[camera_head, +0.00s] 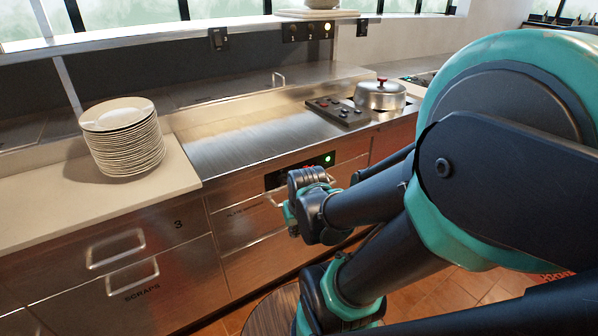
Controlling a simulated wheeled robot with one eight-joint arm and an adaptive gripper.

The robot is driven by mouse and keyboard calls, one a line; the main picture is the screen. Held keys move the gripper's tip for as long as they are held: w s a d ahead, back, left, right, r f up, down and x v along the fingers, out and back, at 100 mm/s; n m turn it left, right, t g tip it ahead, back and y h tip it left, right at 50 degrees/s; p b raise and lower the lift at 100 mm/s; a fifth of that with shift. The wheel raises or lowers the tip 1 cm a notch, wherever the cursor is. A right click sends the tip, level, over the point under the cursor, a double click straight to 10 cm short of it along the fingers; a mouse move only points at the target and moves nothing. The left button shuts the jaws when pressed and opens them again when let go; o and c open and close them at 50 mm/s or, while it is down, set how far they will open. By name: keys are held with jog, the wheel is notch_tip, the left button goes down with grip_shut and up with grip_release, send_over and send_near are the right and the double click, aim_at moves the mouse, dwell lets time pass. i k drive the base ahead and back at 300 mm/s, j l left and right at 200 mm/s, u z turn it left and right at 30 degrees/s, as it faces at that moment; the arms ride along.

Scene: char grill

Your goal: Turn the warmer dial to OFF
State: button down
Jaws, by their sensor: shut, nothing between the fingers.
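A black control strip (277,179) with a lit green light (328,159) is set in the steel front below the counter. My gripper (291,214) is in front of this strip, at the end of my dark and teal arm. It is shut and empty. It hides the middle of the strip, and no dial can be made out clearly there. A small red spot shows just above my gripper; I cannot tell what it belongs to. Whether my gripper touches the strip cannot be told. The drawer below (238,232) carries a label too small to read surely.
A stack of white plates (127,140) stands on the left counter. A lidded metal pot (380,96) and a black panel with knobs (340,111) are at the back right. Drawer handles (116,249) stick out at lower left.

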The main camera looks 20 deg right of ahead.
aim_at(282, 178)
jog(key=j+z, duration=0.15)
jog(key=j, duration=0.3)
jog(key=k+j+z, duration=0.1)
jog(key=j, duration=0.4)
jog(key=k+j+z, duration=0.15)
jog(key=j, duration=0.3)
jog(key=j+z, duration=0.1)
jog(key=j, duration=0.35)
jog(key=k+j+z, duration=0.15)
jog(key=j, duration=0.3)
jog(key=k+j+z, duration=0.1)
jog(key=j, duration=0.3)
